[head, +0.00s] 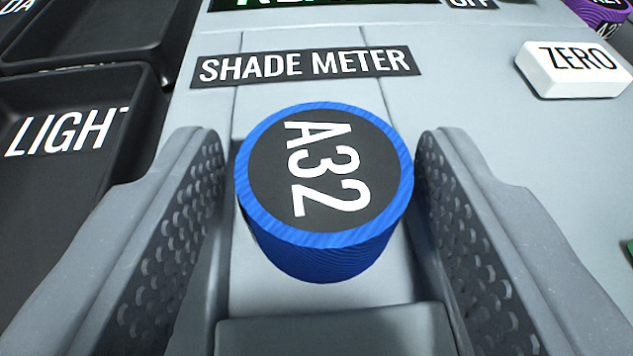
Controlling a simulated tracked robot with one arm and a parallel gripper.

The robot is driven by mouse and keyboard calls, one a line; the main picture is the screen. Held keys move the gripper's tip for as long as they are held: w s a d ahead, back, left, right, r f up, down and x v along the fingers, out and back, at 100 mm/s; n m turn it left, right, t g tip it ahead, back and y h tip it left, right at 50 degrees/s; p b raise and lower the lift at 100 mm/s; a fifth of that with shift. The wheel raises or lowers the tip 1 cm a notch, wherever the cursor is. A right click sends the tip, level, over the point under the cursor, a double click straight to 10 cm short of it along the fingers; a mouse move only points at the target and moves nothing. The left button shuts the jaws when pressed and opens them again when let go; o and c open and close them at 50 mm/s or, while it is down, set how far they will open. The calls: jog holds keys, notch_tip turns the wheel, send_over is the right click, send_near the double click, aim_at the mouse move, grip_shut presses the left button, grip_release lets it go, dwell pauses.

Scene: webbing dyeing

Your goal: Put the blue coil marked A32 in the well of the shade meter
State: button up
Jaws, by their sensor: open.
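The blue coil marked A32 (322,262) is in the middle of the head view, upright, with its black label facing up. My gripper (323,160) is open, with one finger on each side of the coil. A narrow gap shows between the coil and each finger. The shade meter (205,95) is the light grey body around and behind the coil, with a black SHADE METER name strip (306,66) just beyond the coil. The well is not visible; the coil and my gripper cover that area, and I cannot tell whether the coil sits in it.
Black trays stand at the left, one marked LIGHT (82,85). A white ZERO button (573,72) is at the upper right. A dark display (300,4) is cut off at the top edge. A purple coil (603,14) shows at the top right corner, and a green thing at the right edge.

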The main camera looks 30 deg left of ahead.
jog(key=p+v, duration=0.1)
jog(key=v, duration=1.1)
jog(key=shift+p, duration=0.3)
jog(key=shift+w+r, duration=0.1)
jog(key=d+r+m+t+h, duration=0.15)
jog(key=d+r, duration=0.25)
jog(key=r, duration=0.4)
jog(key=d+r+m+h, duration=0.1)
jog(key=d+r+h, duration=0.1)
jog(key=d+r, duration=0.4)
jog(key=d+r+m+t+h, duration=0.1)
jog(key=d+r+h, duration=0.15)
jog(key=r, duration=0.65)
jog(key=s+d+r+m, duration=0.1)
jog(key=s+r, duration=0.5)
jog(key=r, duration=0.3)
jog(key=s+d+r+m+h, duration=0.1)
jog(key=s+r, duration=0.4)
jog(key=r, duration=0.4)
jog(key=shift+s+d+r, duration=0.2)
jog(key=shift+s+r, duration=0.15)
jog(key=shift+r, duration=0.05)
